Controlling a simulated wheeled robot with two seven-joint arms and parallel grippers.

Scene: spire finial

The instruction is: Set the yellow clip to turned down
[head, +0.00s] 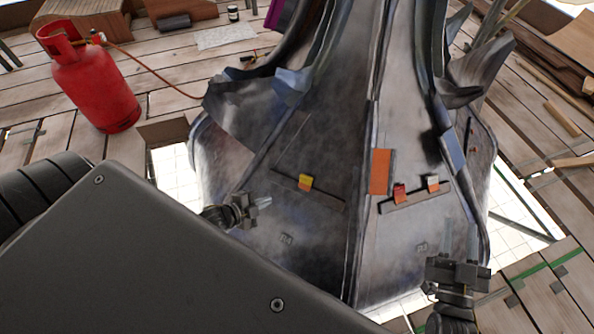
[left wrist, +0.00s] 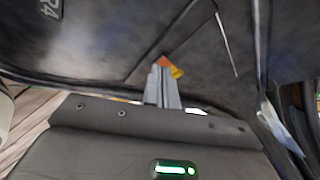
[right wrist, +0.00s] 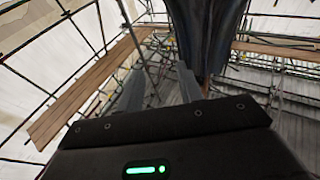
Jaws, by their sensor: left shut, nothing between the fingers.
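The yellow clip (head: 305,182) sits on a dark strip (head: 318,196) on the left face of the grey metal spire base; its lower part looks orange. My left gripper (head: 262,201) is shut and empty, to the left of the clip and a little lower, apart from it in the head view. In the left wrist view the yellow and orange clip (left wrist: 176,71) shows just beyond the closed fingertips (left wrist: 160,72); whether they touch I cannot tell. My right gripper (head: 460,262) is at the lower right, away from the clips; its fingers are spread in the right wrist view (right wrist: 160,85).
A red clip (head: 400,193) and a white-and-orange clip (head: 433,182) sit on another strip (head: 415,197) on the right face. A red gas cylinder (head: 90,80) with a hose stands on planks at left. Open gaps surround the spire base.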

